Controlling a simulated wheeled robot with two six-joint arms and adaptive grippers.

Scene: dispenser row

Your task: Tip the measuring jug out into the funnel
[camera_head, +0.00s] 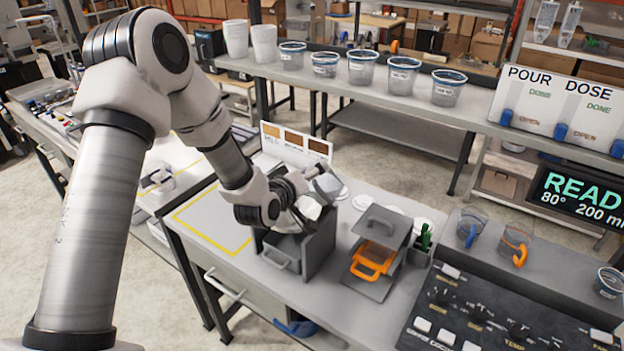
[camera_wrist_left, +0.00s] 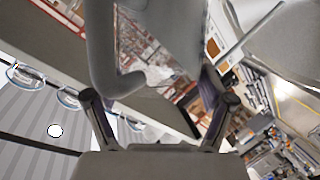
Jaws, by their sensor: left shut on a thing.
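My left gripper (camera_head: 306,203) is shut on a grey vessel (camera_head: 326,187), which I take for the measuring jug. The vessel is tilted and held above the open grey box at the table's middle. My wrist and fingers hide part of it, and I cannot see what is in it. In the left wrist view, its grey handle (camera_wrist_left: 103,55) rises in a curve near the fingers of my left gripper (camera_wrist_left: 160,98). I cannot make out a funnel in either view. My right gripper is not in view.
The open grey box (camera_head: 320,247) stands under my left gripper. Clear jugs with blue (camera_head: 470,228) and orange (camera_head: 516,245) handles stand further right, behind a control panel (camera_head: 480,315).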

